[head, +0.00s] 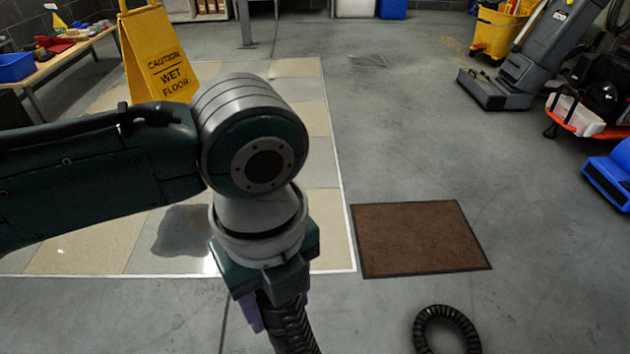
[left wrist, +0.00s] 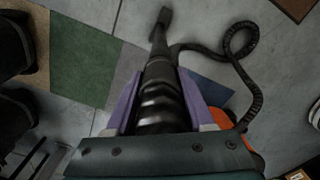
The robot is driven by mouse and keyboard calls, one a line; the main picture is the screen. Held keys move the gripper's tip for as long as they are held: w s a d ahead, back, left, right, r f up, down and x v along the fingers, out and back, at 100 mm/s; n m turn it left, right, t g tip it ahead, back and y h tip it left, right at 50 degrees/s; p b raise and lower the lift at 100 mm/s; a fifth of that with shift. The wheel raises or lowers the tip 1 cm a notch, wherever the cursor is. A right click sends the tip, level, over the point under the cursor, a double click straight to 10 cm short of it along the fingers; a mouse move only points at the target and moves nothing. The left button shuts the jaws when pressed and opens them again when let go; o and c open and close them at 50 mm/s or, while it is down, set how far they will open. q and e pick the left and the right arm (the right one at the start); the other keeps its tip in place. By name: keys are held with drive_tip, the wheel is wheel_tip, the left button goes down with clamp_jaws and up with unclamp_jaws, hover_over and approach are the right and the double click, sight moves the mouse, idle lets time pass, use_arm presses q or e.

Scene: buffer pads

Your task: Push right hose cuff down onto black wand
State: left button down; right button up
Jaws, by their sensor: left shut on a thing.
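My left gripper (head: 276,312) points down in the lower middle of the head view. Its purple fingers are shut around a black ribbed hose piece (head: 291,328), which runs out of the bottom edge. In the left wrist view, the fingers of my left gripper (left wrist: 158,95) stand on both sides of this ribbed piece (left wrist: 160,105). A smoother dark tube (left wrist: 160,65) continues from it toward a dark end piece on the floor. I cannot tell where cuff and black wand meet. My right gripper is not in view.
A black ribbed hose (head: 447,312) loops at the lower right and curls in the left wrist view (left wrist: 245,75). A brown mat (head: 420,238) lies on the grey floor. A yellow wet-floor sign (head: 158,55) stands behind my arm. Cleaning machines (head: 520,65) stand at the far right.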

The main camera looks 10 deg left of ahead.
use_arm(q)
drive_tip(key=shift+f, duration=0.4)
idle(0.5)
drive_tip(key=shift+p, duration=0.35)
drive_tip(key=shift+f, duration=0.3)
idle(0.5)
drive_tip(key=shift+c, duration=1)
unclamp_jaws()
